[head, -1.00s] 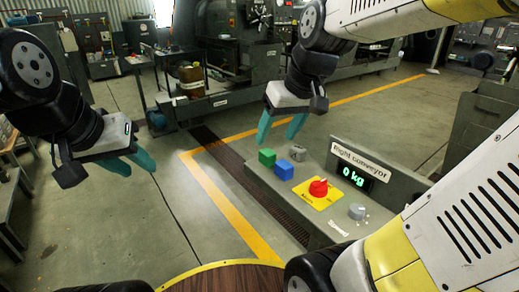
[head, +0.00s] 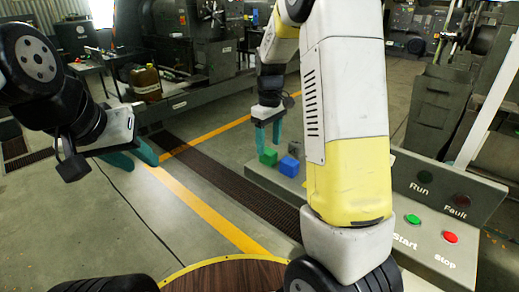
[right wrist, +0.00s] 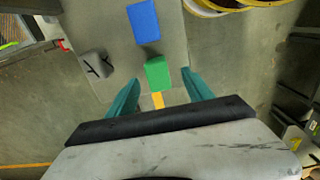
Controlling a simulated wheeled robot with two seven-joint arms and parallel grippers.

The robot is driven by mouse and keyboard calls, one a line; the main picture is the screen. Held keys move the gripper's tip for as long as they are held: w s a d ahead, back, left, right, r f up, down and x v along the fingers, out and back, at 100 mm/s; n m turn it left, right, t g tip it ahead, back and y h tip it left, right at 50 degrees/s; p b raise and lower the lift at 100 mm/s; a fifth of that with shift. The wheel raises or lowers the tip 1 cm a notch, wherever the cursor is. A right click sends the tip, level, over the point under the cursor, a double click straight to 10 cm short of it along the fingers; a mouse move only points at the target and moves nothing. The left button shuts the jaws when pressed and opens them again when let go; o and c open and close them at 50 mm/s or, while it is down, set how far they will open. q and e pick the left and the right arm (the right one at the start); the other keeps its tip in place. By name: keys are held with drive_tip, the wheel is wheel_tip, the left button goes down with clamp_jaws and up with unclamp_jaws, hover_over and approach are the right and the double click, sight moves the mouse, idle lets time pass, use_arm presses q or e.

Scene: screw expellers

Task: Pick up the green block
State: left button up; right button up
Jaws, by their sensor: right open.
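The green block (head: 268,157) sits on the grey conveyor panel beside the blue block (head: 289,166). My right gripper (head: 268,147) points down just above the green block with its fingers apart. In the right wrist view the green block (right wrist: 158,76) shows between the two open teal fingertips (right wrist: 160,82), and the gripper holds nothing. The blue block (right wrist: 144,20) lies beyond it. My left gripper (head: 142,164) is open and empty, out over the floor at the left, away from the blocks.
A small grey piece (right wrist: 96,65) lies on the panel left of the green block in the wrist view. My right arm hides much of the panel in the head view. A sloped console with green and red buttons (head: 450,237) stands at the right.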

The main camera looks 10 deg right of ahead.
sight(268, 151)
drive_tip(key=f, duration=0.4)
drive_tip(key=shift+w+f, duration=0.35)
clamp_jaws()
